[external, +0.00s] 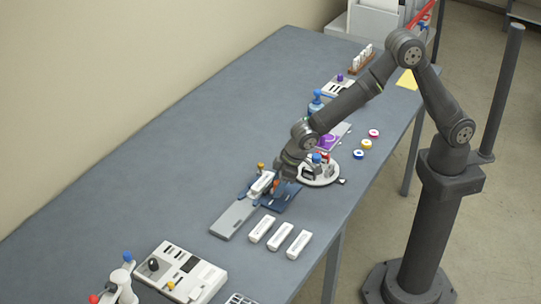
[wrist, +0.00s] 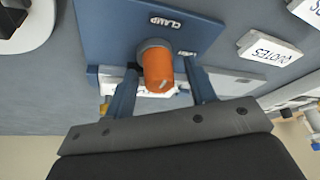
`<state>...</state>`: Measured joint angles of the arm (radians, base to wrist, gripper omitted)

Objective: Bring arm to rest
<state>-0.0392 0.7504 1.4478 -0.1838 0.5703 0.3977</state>
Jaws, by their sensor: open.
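My arm reaches over the table, with my gripper (external: 283,172) low at the blue clamp fixture (external: 287,198). In the wrist view my gripper (wrist: 161,68) is open, its two blue fingers on either side of an orange knob (wrist: 158,72). Gaps show between fingers and knob. The knob stands on the blue plate (wrist: 115,35) marked CLAMP. A white piece (external: 262,183) lies in the fixture beside my gripper; in the wrist view it is partly hidden behind the knob and fingers.
White labelled blocks (external: 279,236) lie in front of the fixture, and a grey plate (external: 234,219) extends left of it. A round white stand (external: 320,174) with coloured knobs is close on the right. A white control panel (external: 180,272) stands at the near end. The table's back left is clear.

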